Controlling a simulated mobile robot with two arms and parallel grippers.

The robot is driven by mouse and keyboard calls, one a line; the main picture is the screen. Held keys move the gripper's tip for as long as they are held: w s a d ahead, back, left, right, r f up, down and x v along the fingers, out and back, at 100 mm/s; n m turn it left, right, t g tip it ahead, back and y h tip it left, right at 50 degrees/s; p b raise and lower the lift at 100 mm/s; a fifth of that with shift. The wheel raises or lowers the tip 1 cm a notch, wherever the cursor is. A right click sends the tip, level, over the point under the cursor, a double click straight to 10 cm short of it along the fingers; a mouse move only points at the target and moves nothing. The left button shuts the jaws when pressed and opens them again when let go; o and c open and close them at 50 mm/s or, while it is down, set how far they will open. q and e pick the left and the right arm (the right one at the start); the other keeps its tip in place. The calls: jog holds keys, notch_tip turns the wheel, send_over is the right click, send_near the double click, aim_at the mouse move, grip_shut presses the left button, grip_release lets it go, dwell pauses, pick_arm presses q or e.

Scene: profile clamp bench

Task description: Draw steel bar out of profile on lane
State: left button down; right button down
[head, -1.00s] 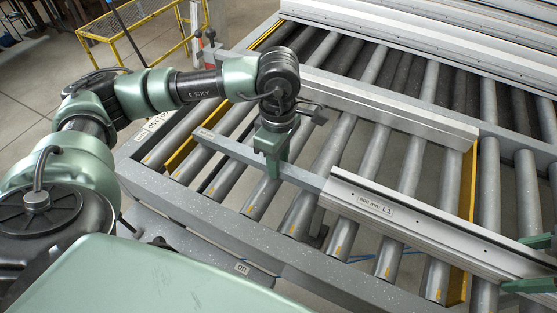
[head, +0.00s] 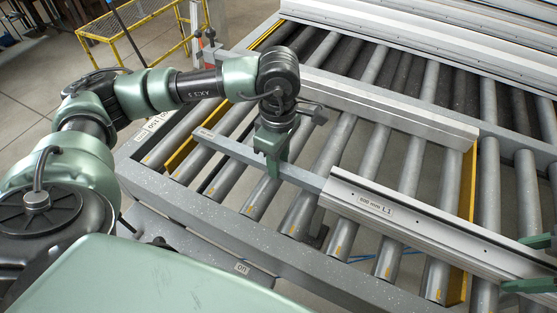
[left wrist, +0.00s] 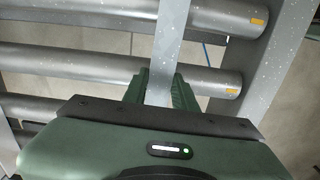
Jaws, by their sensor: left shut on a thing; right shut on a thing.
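The steel bar (head: 228,147) is a long grey flat bar lying across the rollers in the head view. Its right end meets the left end of the aluminium profile (head: 420,229) labelled "600 mm L1"; how much of it is inside is hidden. My left gripper (head: 273,172) is shut on the bar, between its free left end and the profile. In the left wrist view the bar (left wrist: 170,45) runs up from between the green fingers (left wrist: 160,90). My right gripper (head: 535,263) shows only in part at the right edge, its green fingers shut on the profile.
The roller lane (head: 341,235) has a grey frame and yellow strips. Another long profile (head: 390,108) lies behind, parallel to the bar. More profiles (head: 440,40) are stacked at the back. A yellow railing (head: 130,30) stands at the back left.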

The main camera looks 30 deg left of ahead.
aim_at(234, 146)
pick_arm(q)
jog(key=shift+s+a, duration=0.15)
jog(key=shift+a, duration=2.85)
jog(key=shift+s+a, duration=0.15)
jog(key=shift+a, duration=2.8)
jog(key=c, duration=1)
grip_release()
jog(key=shift+c, duration=0.2)
notch_tip(234, 146, up, 12)
pick_arm(e)
jog(key=shift+c, duration=1.2)
grip_release()
